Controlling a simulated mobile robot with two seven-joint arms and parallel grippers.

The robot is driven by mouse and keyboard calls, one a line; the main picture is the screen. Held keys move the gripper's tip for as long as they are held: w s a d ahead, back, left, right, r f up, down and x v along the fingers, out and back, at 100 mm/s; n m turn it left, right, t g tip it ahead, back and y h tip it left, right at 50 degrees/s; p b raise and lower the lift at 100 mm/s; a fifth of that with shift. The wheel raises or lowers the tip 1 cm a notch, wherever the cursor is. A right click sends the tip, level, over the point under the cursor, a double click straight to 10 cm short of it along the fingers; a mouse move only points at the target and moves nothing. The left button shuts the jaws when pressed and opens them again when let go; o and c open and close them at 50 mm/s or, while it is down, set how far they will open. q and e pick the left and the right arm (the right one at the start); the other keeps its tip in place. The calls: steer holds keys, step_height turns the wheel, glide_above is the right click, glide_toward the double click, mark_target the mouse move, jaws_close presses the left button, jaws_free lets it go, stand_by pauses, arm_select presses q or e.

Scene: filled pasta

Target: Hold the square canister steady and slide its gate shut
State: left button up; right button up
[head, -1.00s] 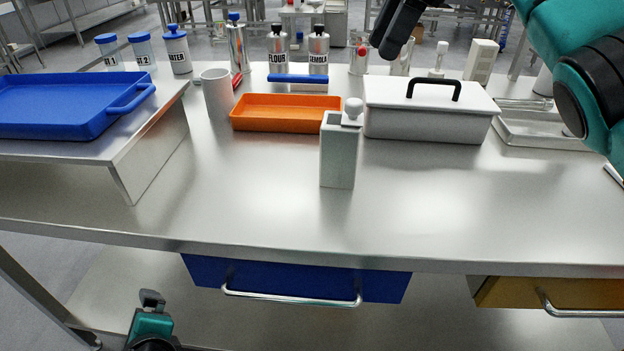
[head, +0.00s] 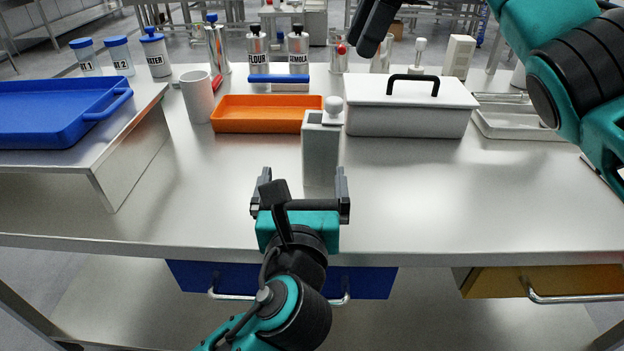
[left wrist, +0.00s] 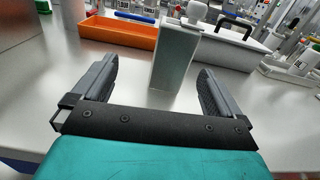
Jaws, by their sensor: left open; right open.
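The square canister (head: 319,158) is a pale grey-green upright box on the steel table. Its top shows a dark opening at the left, and the gate with a round white knob (head: 333,104) sits at the right of the top. My left gripper (head: 303,180) is open just in front of the canister. In the left wrist view the canister (left wrist: 173,62) stands upright beyond and between the open fingers (left wrist: 155,85), with nothing gripped. My right gripper (head: 376,25) is raised at the top of the head view, above the back of the table; its fingertips are hard to make out.
An orange tray (head: 225,125) lies behind left of the canister, and a white lidded box (head: 400,121) stands behind right. A blue tray (head: 25,133) rests on a raised shelf at left. The table front (head: 430,205) is clear at right.

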mark_target(322, 133)
arm_select(q)
steer(key=shift+d+r+m+h, duration=0.25)
steer(key=shift+d+m+h, duration=0.35)
steer(key=shift+d, duration=0.4)
steer(key=w, duration=1.2)
steer(key=shift+w+d, duration=0.35)
steer(key=c, duration=1.3)
